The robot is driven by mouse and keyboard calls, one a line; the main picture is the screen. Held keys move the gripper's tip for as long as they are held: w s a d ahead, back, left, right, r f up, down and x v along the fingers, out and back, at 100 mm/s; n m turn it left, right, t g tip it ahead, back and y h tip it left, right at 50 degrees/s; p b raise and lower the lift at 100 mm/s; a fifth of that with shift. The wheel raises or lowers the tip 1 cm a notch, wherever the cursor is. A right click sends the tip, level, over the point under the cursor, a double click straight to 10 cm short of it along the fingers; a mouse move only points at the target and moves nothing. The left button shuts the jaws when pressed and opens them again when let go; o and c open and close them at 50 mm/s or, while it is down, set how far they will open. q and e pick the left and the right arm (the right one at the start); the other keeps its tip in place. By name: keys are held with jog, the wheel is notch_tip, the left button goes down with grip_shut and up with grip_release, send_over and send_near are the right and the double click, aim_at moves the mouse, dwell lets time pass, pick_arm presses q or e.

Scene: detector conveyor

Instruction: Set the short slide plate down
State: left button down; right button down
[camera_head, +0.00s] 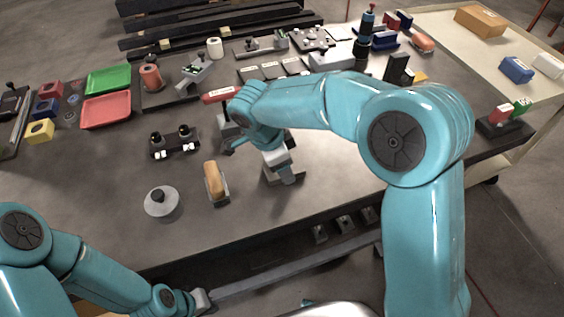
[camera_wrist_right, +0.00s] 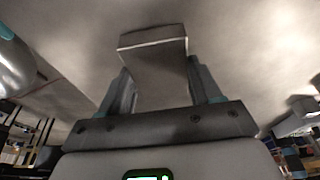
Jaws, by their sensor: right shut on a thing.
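The short slide plate (camera_wrist_right: 155,62) is a plain grey block with a pale front edge, seen in the right wrist view between my two fingers. My right gripper (camera_wrist_right: 158,88) is shut on it. In the head view my right gripper (camera_head: 284,175) points down over the middle of the grey table, and my own arm hides part of it. Whether the plate touches the table I cannot tell. My left gripper (camera_head: 203,300) is low in the picture at the table's front side, too small to read its fingers.
On the table (camera_head: 110,205), left of my right gripper, are an orange-topped block (camera_head: 214,180), a round grey knobbed disc (camera_head: 161,201) and a black two-knob fixture (camera_head: 174,144). Red (camera_head: 106,111) and green (camera_head: 108,79) trays lie farther back. Bare table lies around the gripper's front and right.

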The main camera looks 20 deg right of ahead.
aim_at(269, 171)
jog(key=c, duration=0.6)
grip_release()
jog(key=shift+f, duration=0.15)
jog(key=o, duration=0.4)
jog(key=shift+r, duration=0.25)
jog(key=shift+w+a+r, duration=0.1)
jog(key=shift+a+r, duration=0.05)
jog(key=shift+r, duration=0.2)
jog(key=v, duration=1.1)
